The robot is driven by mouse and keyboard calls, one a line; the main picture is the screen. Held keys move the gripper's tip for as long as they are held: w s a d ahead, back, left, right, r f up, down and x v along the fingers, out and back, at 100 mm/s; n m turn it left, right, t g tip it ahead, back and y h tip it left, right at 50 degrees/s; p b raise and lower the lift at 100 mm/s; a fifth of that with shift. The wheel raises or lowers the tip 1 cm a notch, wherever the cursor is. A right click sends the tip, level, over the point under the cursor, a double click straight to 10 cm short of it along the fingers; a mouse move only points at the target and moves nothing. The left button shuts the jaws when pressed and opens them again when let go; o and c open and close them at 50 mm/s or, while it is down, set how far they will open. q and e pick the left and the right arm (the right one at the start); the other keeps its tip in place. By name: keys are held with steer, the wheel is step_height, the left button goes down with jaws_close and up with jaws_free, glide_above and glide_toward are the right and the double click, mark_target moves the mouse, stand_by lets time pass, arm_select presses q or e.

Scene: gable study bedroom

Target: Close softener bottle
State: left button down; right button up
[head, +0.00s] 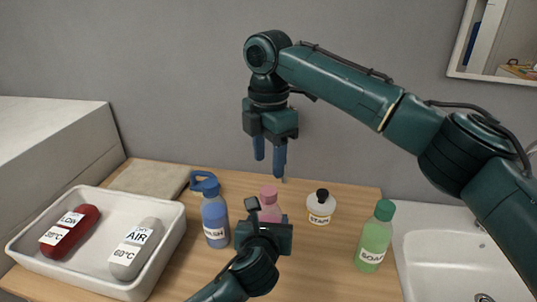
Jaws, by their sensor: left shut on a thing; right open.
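A pink bottle (269,206) with a pink top (268,192) stands on the wooden counter; its label is hidden, so I cannot read whether it is the softener. Whether its top is fully seated cannot be told. My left gripper (267,212) is shut on this bottle from the front, and its body hides the lower part. My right gripper (271,170) points down above the pink bottle. Its two blue fingers are apart, with nothing between them, and clear of the pink top.
A blue bottle (215,215) stands left, a white black-capped starch bottle (320,208) right, and a green soap bottle (375,240) farther right. A white tray (165,258) holds two labelled containers. A folded cloth (148,179) lies behind it. A sink (465,255) is at right.

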mark_target(268, 190)
steer(key=shift+f, duration=4.05)
